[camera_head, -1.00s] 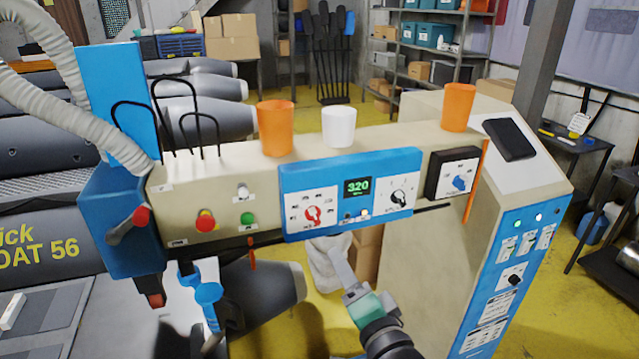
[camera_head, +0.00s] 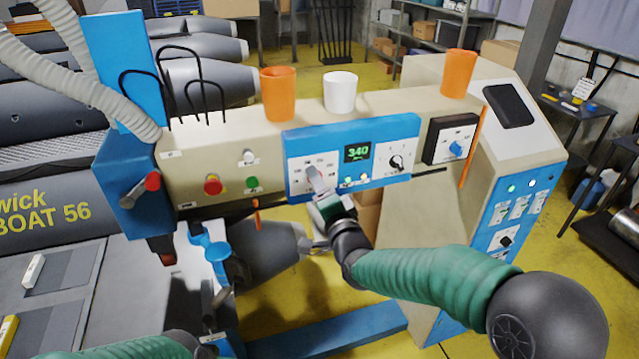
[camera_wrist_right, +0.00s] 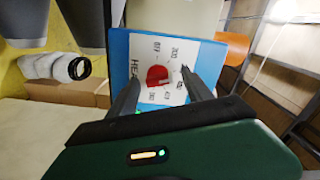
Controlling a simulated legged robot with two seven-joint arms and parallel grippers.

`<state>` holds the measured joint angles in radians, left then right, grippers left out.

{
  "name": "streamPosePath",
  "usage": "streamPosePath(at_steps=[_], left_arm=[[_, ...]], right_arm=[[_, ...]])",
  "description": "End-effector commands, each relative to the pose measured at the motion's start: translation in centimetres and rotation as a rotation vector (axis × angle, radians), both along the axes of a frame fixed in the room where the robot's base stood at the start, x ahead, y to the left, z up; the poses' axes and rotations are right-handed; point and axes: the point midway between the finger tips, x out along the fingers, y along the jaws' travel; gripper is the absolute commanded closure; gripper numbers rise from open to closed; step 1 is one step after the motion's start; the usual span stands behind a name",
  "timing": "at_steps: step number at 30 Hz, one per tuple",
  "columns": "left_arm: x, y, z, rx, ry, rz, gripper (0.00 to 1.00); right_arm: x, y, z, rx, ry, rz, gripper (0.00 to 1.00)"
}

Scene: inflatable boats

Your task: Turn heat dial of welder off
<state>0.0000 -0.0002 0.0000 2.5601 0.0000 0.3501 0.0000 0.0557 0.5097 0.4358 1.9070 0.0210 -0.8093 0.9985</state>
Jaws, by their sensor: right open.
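The welder's blue panel (camera_head: 383,139) has a red heat dial on its left white plate, hidden behind my right gripper (camera_head: 317,182) in the head view. In the right wrist view the red dial (camera_wrist_right: 158,75) sits between the two open fingers (camera_wrist_right: 160,92), with label text around it. I cannot tell whether the fingers touch it. A green display (camera_head: 357,152) reads 340. A black dial (camera_head: 396,161) is to its right. My left gripper (camera_head: 212,335) is low at the bottom left, partly cut off, and its jaws are unclear.
Two orange cups (camera_head: 279,93) (camera_head: 459,72) and a white cup (camera_head: 340,92) stand on the machine's top. A red button (camera_head: 213,185), a green button (camera_head: 252,184) and a blue dial (camera_head: 456,148) are on its face. Grey boat tubes (camera_head: 45,150) fill the left.

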Motion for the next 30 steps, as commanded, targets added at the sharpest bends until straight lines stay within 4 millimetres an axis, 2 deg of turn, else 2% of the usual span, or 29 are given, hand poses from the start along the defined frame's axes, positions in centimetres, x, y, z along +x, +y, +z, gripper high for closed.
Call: streamPosePath(at_steps=[6,19,30], left_arm=[[-0.01,0.0,-0.04,0.0,0.0,0.0,0.62],[0.0,0.0,-0.05,0.0,0.0,0.0,0.62],[0.0,0.0,-0.83,0.0,0.0,0.0,0.62]], right_arm=[[0.15,-0.02,-0.1,0.0,0.001,0.0,0.42],[0.03,-0.05,-0.16,-0.001,0.003,-0.001,0.99],[-0.01,-0.02,-0.53,-0.044,-0.009,0.0,1.0]])
